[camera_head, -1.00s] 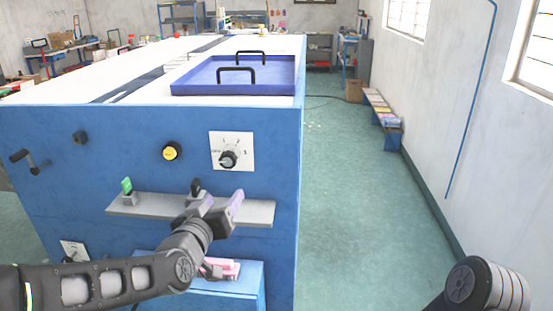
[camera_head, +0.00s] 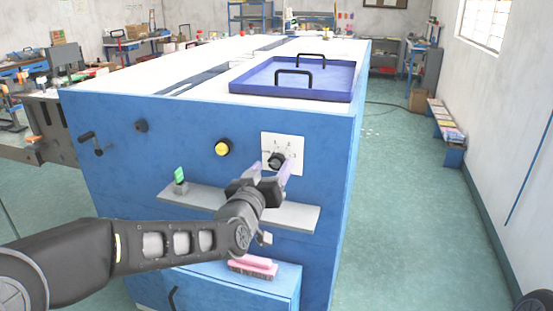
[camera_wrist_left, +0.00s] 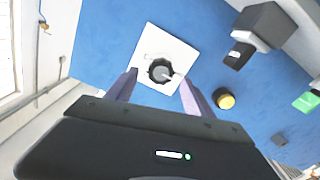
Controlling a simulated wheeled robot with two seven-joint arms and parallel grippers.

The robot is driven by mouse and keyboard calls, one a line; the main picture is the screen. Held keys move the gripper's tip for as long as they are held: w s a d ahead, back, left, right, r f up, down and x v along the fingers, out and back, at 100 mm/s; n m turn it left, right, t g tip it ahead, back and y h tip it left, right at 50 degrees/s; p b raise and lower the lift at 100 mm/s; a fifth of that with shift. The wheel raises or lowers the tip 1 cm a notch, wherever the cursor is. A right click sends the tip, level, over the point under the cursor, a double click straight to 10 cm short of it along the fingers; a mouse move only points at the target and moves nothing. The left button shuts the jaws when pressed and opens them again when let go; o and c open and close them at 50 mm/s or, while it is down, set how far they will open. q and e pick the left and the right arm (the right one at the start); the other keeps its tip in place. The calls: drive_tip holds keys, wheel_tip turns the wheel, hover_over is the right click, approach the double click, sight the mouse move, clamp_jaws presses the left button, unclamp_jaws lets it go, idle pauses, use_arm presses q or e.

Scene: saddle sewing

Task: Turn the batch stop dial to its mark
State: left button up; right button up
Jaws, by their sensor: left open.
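The batch stop dial (camera_head: 277,160) is a black knob on a white square plate (camera_head: 296,143) on the blue cabinet's front. In the left wrist view the dial (camera_wrist_left: 159,70) shows a pale pointer towards the right; its mark is too small to make out. My left gripper (camera_head: 269,170) is open and empty, just in front of and slightly below the dial. In the left wrist view the fingertips of the left gripper (camera_wrist_left: 159,80) lie on either side of the knob, apparently without touching it. My right gripper is out of view.
A grey shelf (camera_head: 302,216) sticks out below the dial, with a green-topped switch (camera_head: 180,178) on it. A yellow button (camera_head: 222,148) is left of the dial. A blue tray (camera_head: 340,92) sits on top. A pink block (camera_head: 252,266) lies lower down.

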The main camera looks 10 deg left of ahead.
sight(275, 162)
use_arm(q)
drive_tip(key=w, duration=0.4)
drive_tip(key=shift+w+d+p, duration=0.1)
drive_tip(key=shift+w+p, duration=0.1)
drive_tip(key=shift+p, duration=0.2)
drive_tip(key=shift+c, duration=0.4)
clamp_jaws()
